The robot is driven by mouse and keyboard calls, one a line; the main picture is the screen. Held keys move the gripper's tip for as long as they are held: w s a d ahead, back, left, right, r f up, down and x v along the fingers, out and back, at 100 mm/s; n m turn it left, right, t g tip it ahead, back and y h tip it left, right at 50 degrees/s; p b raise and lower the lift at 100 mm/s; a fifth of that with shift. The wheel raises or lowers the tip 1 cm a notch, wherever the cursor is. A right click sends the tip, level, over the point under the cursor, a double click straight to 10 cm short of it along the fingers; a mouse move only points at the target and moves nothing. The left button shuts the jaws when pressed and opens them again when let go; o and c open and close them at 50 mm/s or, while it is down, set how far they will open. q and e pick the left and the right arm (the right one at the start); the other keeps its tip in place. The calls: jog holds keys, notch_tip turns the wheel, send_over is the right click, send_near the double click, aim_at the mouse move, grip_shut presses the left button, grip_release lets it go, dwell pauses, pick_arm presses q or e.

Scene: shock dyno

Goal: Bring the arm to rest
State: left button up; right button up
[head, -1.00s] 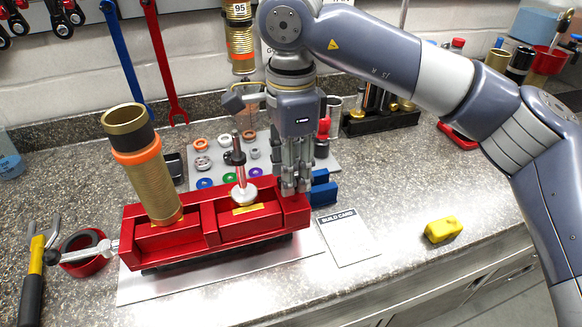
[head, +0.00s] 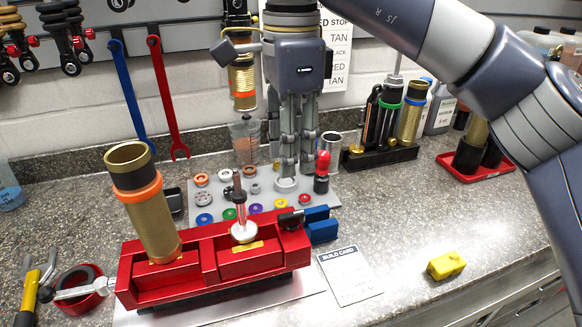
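My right arm (head: 470,75) comes in from the upper right, and its gripper (head: 295,172) points down. The fingertips are over the back right of the grey parts mat (head: 328,192), behind the red vise (head: 210,268). The fingers look close together, but I cannot tell whether they are open or shut, and I see nothing held between them. My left gripper is not in view.
A gold shock body (head: 148,215) with an orange ring and a shaft with a pale disc (head: 243,232) stand in the vise. A build card (head: 350,276) and yellow block (head: 446,265) lie right.

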jog(key=shift+r, duration=0.25)
